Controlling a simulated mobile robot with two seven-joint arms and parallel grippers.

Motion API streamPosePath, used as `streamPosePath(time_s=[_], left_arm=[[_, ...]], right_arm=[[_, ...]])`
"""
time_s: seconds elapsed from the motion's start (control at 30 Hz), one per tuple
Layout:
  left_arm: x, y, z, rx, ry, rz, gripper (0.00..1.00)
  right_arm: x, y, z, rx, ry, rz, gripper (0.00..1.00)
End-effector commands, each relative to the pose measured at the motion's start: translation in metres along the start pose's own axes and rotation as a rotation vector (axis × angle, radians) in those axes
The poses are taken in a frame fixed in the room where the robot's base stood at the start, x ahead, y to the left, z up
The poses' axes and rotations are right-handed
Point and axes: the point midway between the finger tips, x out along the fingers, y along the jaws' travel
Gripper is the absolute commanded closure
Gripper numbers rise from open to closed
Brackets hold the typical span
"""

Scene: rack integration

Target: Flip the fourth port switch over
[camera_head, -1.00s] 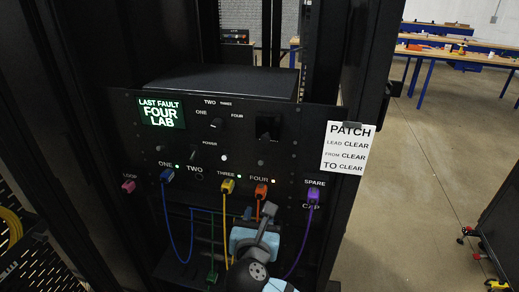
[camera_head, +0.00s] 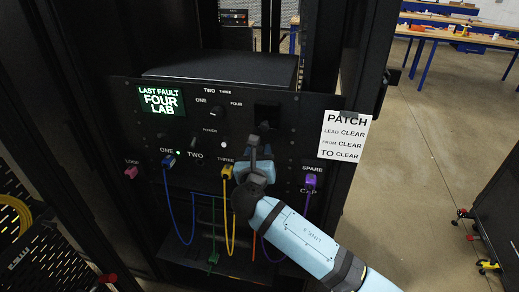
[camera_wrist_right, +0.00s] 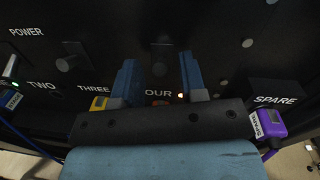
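The black patch panel (camera_head: 130,120) stands in the rack, with its screen reading LAST FAULT FOUR LAB. In the head view my right gripper (camera_head: 258,148) covers the FOUR port area, hiding its label and orange plug. In the right wrist view my right gripper (camera_wrist_right: 160,75) is open, its two blue fingers apart in front of the panel. A small dark protruding switch or knob (camera_wrist_right: 160,67) shows between them, above the partly hidden FOUR label (camera_wrist_right: 160,96). A lit light (camera_wrist_right: 181,96) is beside that label. Contact cannot be told. My left gripper is not in view.
A yellow plug (camera_head: 227,172) is left of my gripper and a purple plug (camera_head: 311,180) is right. Blue and pink plugs sit further left. Cables hang below. A PATCH card (camera_head: 345,136) is on the right. A dark knob (camera_wrist_right: 70,57) is left of the fingers.

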Motion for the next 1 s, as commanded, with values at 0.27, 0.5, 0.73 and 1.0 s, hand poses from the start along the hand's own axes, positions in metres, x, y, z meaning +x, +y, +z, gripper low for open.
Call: streamPosePath(time_s=[0.27,0.5,0.73,1.0], left_arm=[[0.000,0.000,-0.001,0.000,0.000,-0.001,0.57],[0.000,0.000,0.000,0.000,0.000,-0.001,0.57],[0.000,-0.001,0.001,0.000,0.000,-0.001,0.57],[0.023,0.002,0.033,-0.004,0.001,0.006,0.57]], right_arm=[[0.008,0.000,0.000,0.002,0.001,0.001,0.61],[0.008,0.000,0.000,0.001,0.001,0.001,0.87],[0.008,0.000,-0.002,0.001,-0.004,-0.001,1.00],[0.007,0.003,-0.017,-0.017,-0.206,-0.039,1.00]])
